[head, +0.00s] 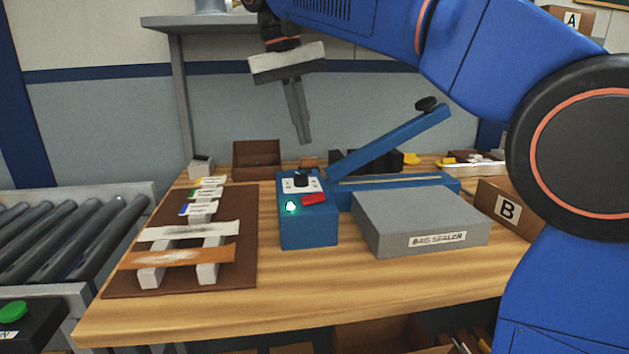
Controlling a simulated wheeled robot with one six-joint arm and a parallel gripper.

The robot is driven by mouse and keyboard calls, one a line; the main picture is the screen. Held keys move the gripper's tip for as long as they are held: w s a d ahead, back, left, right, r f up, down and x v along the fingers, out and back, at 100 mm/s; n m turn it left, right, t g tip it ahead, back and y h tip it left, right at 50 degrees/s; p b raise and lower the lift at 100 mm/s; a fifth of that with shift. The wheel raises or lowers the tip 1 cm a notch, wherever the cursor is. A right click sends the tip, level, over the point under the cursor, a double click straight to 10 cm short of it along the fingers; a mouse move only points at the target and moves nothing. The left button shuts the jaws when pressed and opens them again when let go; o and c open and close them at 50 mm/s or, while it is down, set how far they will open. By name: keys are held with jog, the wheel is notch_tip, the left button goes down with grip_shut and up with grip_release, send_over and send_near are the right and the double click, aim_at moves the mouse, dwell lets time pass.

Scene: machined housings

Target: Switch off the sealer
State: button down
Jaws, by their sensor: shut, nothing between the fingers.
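The bag sealer stands on the wooden table with its blue control box (308,233) at the front left. A black knob (301,179) on a white dial plate sits on top of the box. Below it are a lit green lamp (291,206) and a red rocker switch (314,199). The blue sealing arm (390,142) is raised. A grey block (420,215) labelled BAG SEALER lies in front of the sealing bar. My gripper (305,141) is shut and empty, pointing down above and behind the control box, apart from it.
A brown board (118,283) with grey rails, strips and labelled pieces lies left of the sealer. A brown box (256,160) stands behind, and box B (502,209) stands to the right. A roller conveyor (70,240) adjoins the left. The table's front strip is clear.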

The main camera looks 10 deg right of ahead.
aim_at(318, 195)
jog(key=x, duration=1.1)
jog(key=shift+f, duration=0.15)
